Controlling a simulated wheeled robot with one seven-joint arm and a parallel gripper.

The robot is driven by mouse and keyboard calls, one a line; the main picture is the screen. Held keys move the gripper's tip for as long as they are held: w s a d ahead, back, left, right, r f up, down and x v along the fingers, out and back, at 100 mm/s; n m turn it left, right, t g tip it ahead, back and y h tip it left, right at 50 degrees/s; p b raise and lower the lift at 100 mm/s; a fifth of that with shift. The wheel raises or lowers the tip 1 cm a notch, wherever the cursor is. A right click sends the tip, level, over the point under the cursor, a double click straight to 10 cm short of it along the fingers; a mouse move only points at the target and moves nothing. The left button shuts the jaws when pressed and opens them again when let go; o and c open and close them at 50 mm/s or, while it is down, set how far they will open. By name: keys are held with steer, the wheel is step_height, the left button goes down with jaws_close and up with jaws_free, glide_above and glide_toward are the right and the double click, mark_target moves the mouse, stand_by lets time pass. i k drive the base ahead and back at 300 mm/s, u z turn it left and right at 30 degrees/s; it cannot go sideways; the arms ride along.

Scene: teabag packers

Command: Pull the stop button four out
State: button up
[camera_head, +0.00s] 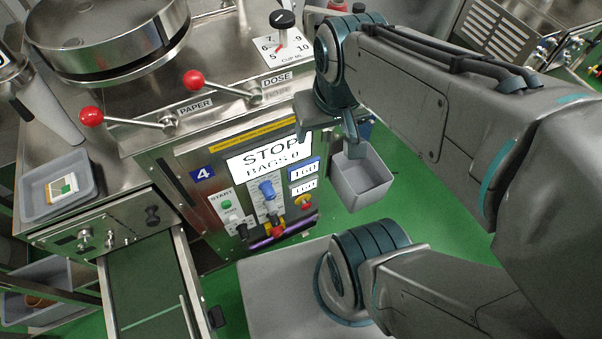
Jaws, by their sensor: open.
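The packer front panel (200,215) carries a blue plate with the number 4 (203,174) and a display (268,155) reading "STOP" and "BAGS 0". My gripper (328,150) is open and empty. In the picture it lies above the red button, over the display's right edge and apart from the button.
A blue knob (266,190), a green start button (227,204) and a red knob (278,230) are close by on the panel. A grey bin (362,187) is right of the panel. Red-ball levers (193,80) stick out above.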

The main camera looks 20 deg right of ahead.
mark_target(306, 205)
steer(key=u, duration=1.7)
steer(key=k, duration=1.1)
steer(key=z, duration=1.9)
